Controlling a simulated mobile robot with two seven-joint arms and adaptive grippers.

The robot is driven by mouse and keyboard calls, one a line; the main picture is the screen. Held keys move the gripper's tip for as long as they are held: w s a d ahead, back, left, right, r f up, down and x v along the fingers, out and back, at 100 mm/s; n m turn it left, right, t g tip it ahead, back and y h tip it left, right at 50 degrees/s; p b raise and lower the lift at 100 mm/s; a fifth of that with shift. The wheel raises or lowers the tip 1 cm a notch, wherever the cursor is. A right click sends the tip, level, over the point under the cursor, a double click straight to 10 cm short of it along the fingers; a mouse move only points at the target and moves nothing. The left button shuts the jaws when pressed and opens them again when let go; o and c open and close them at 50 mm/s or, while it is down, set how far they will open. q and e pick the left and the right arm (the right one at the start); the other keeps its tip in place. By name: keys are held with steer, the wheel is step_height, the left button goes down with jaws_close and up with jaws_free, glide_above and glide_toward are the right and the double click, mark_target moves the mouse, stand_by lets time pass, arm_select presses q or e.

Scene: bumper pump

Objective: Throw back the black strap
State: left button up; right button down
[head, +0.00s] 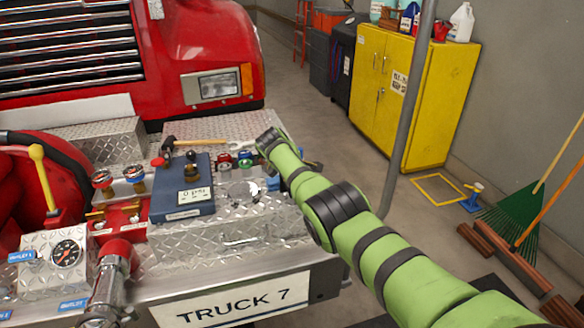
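A black strap (62,146) curves over the red hose bundle (18,190) at the left of the truck's bumper. Its left end runs toward the picture's edge, and its right side drops behind the panel parts. My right arm comes in from the lower right, and its wrist end is over the right part of the diamond-plate bumper, well to the right of the strap. My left arm and gripper are not in view.
A blue gauge box (183,188), red and green couplings and a hammer (212,143) crowd the bumper. A yellow lever (42,178), pressure gauge (67,253) and red-capped pipe (118,256) stand near the strap. A grey pole (408,110) rises right of the bumper.

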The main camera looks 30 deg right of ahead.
steer(key=shift+w, duration=0.2)
steer(key=shift+a, duration=0.1)
steer(key=c, duration=1.4)
jaws_free()
steer(key=shift+f, duration=0.1)
steer(key=shift+o, duration=1.1)
steer(key=shift+w, duration=0.15)
